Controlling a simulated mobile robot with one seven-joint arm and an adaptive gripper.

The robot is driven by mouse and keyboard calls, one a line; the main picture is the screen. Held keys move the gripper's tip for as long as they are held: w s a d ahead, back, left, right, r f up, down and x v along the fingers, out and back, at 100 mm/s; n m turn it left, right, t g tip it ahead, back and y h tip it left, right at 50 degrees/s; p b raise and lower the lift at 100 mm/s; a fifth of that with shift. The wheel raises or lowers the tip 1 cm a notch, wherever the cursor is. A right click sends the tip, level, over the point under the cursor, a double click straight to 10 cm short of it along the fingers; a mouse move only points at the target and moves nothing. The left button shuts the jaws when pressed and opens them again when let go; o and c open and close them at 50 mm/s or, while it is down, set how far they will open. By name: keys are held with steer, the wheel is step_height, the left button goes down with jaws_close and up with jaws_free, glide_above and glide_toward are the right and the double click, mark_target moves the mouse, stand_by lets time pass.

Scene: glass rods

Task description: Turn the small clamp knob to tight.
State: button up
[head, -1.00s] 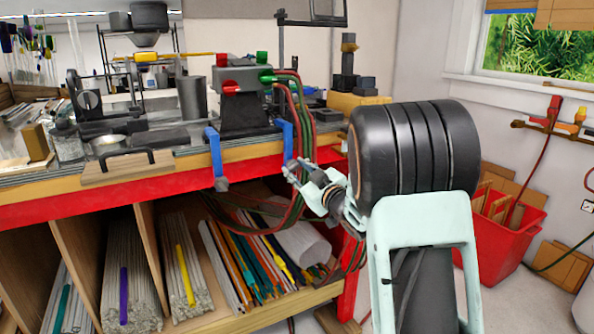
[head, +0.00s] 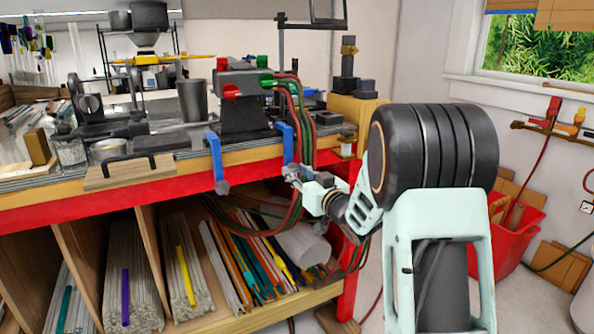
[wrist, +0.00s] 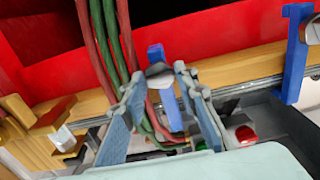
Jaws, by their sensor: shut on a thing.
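The near right blue clamp (head: 288,141) grips the bench edge; it also shows upright between my fingers in the wrist view (wrist: 172,112). Its small grey knob (wrist: 158,76) sits at the clamp's end, between my fingertips. My gripper (head: 291,173) is shut on this knob, below the bench edge. In the wrist view my gripper (wrist: 157,82) has one finger on each side of the knob. In the head view my fingers mostly hide the knob. Its tightness cannot be read from the picture. A second blue clamp (head: 215,156) with a grey knob (head: 222,188) stands further left.
Red and green hoses (wrist: 108,40) hang close beside my fingers, from the bench burner (head: 243,98). The red bench edge (head: 120,197) lies close by. Shelves with glass rods (head: 185,270) are below. A red bin (head: 520,235) stands right.

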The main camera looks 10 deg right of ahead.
steer(key=m+p, duration=0.2)
steer(key=m, duration=0.3)
steer(key=shift+r+m+p, duration=0.1)
steer(key=shift+m+p, duration=0.25)
steer(key=shift+m, duration=0.05)
steer(key=m+p, duration=0.2)
steer(key=m, duration=0.2)
steer(key=shift+m+p, duration=0.75)
steer(key=shift+m, duration=0.35)
steer(key=o, duration=1.1)
steer(key=shift+c, duration=0.2)
steer(key=shift+s, duration=0.1)
steer(key=v, duration=1.2)
